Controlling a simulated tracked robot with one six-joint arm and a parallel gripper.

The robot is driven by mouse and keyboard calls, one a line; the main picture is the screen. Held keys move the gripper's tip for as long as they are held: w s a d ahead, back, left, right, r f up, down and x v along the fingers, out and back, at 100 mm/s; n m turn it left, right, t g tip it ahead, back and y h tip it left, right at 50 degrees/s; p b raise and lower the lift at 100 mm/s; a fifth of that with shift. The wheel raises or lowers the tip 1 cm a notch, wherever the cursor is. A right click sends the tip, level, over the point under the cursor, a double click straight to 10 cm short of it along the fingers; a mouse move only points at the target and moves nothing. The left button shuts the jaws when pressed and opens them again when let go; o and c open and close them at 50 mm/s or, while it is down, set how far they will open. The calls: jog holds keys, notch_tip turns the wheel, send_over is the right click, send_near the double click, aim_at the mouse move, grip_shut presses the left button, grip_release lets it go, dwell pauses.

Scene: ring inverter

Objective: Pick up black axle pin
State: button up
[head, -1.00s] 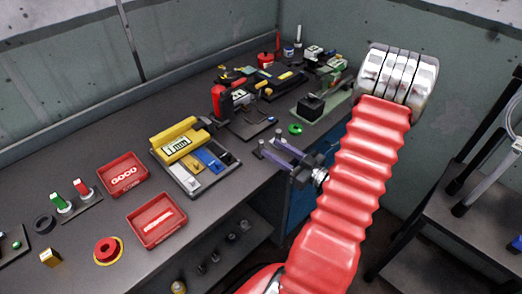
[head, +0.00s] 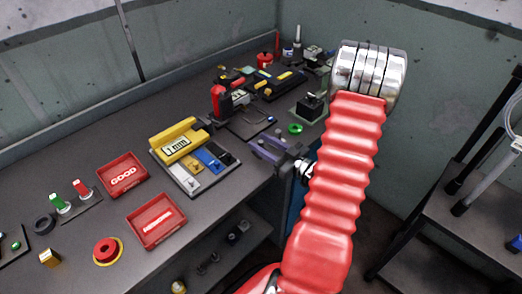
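I cannot pick out the black axle pin with certainty. A thin dark rod with a pale tip (head: 265,122) lies on the dark plate (head: 243,124) in front of the red-handled press (head: 220,101); it is too small to tell whether it is the pin. My gripper (head: 259,146) is near the bench's front edge, its two purple-grey fingers pointing left. The fingers look apart, with nothing visible between them. It is to the right of the yellow-topped gauge tray and nearer than the dark plate. My red arm sleeve hides part of the bench's right end.
A tray with a yellow "1mm" block (head: 178,143) stands left of my gripper. A green ring (head: 295,129) and a black block (head: 307,106) lie behind it. Red bins (head: 122,175) (head: 156,221) are at left. A wall backs the bench; a dark rack (head: 450,195) stands at right.

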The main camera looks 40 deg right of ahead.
jog(key=shift+w+a+f, duration=0.1)
jog(key=shift+w+a, duration=0.1)
jog(key=shift+w, duration=0.9)
jog(key=shift+w+a+f, duration=0.1)
jog(key=shift+w+a, duration=0.05)
jog(key=shift+w, duration=0.95)
grip_shut()
jog(key=shift+r, duration=0.1)
